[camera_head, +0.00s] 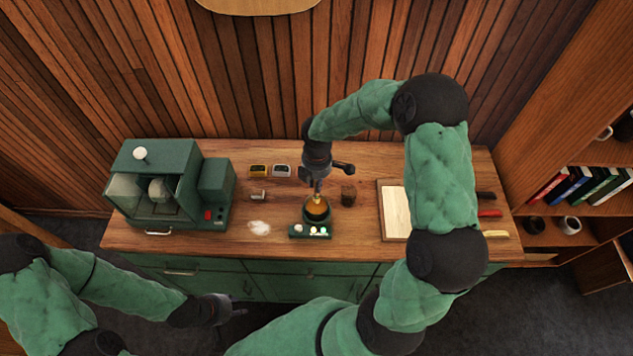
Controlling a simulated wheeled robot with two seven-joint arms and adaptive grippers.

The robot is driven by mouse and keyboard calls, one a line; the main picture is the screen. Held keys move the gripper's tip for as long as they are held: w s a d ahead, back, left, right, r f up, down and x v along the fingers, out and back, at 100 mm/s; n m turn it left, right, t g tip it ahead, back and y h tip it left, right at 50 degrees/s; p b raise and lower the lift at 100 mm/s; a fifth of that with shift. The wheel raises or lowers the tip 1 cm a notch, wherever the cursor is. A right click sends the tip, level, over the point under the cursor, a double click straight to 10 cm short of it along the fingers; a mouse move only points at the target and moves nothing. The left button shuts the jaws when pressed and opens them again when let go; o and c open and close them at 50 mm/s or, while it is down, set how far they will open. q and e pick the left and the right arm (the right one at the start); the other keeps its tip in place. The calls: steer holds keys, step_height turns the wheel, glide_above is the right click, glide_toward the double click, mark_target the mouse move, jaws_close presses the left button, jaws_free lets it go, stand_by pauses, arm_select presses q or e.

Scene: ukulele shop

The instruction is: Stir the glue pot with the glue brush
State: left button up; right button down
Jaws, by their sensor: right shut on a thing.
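The glue pot (317,222) is a dark green round pot with amber glue inside. It stands on the small heater base with lit buttons, near the middle of the counter. My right gripper (317,187) reaches down from above, directly over the pot, and is shut on the glue brush (317,198). The brush is small in view; its lower end appears to be in the pot's opening, and how deep it sits cannot be seen. My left gripper (236,309) hangs low in front of the cabinet, away from the pot; its fingers are too dark to read.
A green machine (165,185) stands at the counter's left. A white lump (259,228) and small boxes (259,171) lie left of the pot. A dark jar (348,195) stands close at its right. A pale board (395,212) lies further right, partly behind my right arm.

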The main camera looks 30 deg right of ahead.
steer(key=shift+r+p, duration=1.6)
steer(key=shift+r, duration=0.75)
steer(key=shift+s+f, duration=0.1)
